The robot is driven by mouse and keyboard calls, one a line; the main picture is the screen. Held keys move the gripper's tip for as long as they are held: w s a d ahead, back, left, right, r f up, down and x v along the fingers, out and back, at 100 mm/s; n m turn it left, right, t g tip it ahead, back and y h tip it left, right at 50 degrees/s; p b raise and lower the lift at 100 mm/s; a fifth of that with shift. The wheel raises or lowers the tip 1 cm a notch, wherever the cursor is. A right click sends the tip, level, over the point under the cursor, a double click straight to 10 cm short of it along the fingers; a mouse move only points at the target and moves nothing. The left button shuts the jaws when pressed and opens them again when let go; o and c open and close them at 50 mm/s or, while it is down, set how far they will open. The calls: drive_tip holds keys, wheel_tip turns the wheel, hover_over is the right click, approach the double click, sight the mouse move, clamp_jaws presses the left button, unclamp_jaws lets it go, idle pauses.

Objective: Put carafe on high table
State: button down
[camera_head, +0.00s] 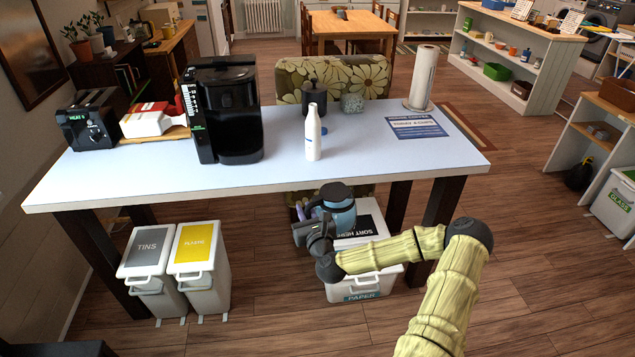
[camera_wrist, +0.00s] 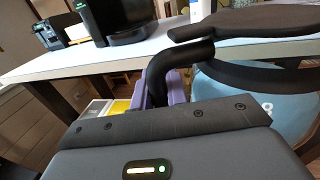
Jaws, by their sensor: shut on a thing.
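The carafe (camera_head: 338,212) is blue with a black lid and handle. It is held in front of the high table (camera_head: 380,160), below the level of its white top. My gripper (camera_head: 314,218) is shut on the carafe's black handle. In the wrist view the carafe's blue body (camera_wrist: 262,95) fills the right side, with its dark lid above it and the handle near the purple fingers (camera_wrist: 176,88). The carafe looks about upright. The high table's front edge (camera_wrist: 110,68) shows behind it. The carafe's far side is hidden.
A coffee maker (camera_head: 228,110), a white bottle (camera_head: 313,135), a dark canister (camera_head: 314,98) and a paper towel roll (camera_head: 422,78) stand on the table. The front right of the top is clear, apart from a printed sheet (camera_head: 418,127). Bins (camera_head: 200,260) stand below.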

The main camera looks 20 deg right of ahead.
drive_tip(key=s+a+f+y, duration=0.1)
drive_tip(key=s+a+f, duration=0.7)
drive_tip(key=a+f, duration=0.2)
drive_tip(key=shift+s+a+f+n, duration=0.2)
drive_tip(key=shift+a+n, duration=0.1)
drive_tip(key=shift+a, duration=0.3)
